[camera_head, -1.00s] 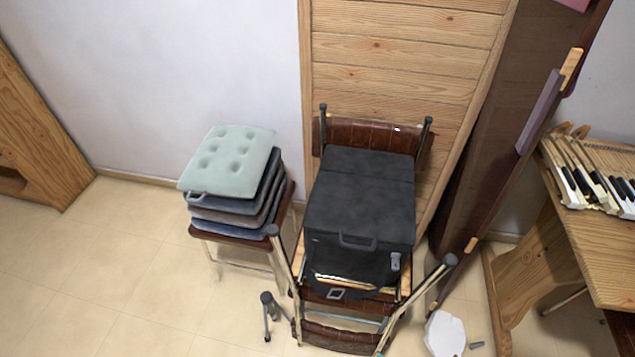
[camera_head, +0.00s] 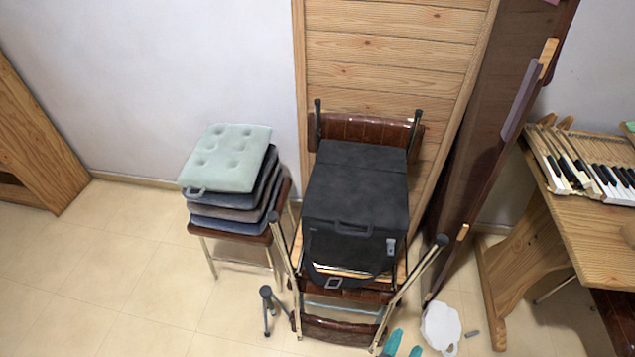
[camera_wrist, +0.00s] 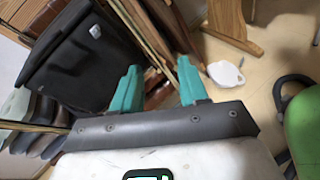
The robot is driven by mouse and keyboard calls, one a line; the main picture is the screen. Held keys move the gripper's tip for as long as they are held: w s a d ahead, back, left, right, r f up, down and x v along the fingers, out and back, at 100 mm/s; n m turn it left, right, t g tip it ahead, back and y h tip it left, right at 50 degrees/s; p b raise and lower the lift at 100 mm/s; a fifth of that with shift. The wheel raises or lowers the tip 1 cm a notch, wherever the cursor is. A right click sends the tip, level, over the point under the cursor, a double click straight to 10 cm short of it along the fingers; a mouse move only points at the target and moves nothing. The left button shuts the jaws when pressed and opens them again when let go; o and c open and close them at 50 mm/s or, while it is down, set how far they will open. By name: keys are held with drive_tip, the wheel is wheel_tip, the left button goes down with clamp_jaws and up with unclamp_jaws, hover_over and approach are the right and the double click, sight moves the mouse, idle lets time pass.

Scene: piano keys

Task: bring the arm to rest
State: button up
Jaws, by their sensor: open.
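My gripper (camera_wrist: 157,88) shows in the wrist view as two teal fingers set wide apart, open, with nothing between them. In the head view the teal fingertips of my gripper (camera_head: 404,343) show at the bottom edge, just left of a white object on the floor. The rest of the arm is out of the head view. The fingers appear apart from the chairs and the black case.
A black case (camera_head: 355,195) sits on stacked chairs. Cushions (camera_head: 225,160) lie piled on a stool. A white object (camera_head: 441,327) lies on the floor. Piano keys (camera_head: 600,175) rest on a wooden table (camera_head: 560,225) at right. A green seat (camera_wrist: 305,125) is at wrist-view right.

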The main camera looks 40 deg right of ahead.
drive_tip(key=w+r+m+g+y, duration=0.2)
drive_tip(key=w+m+y, duration=0.3)
drive_tip(key=m+y, duration=0.8)
drive_tip(key=r+m, duration=0.1)
drive_tip(key=m, duration=0.3)
drive_tip(key=shift+a+y, duration=0.3)
drive_tip(key=shift+y, duration=0.1)
idle(2.0)
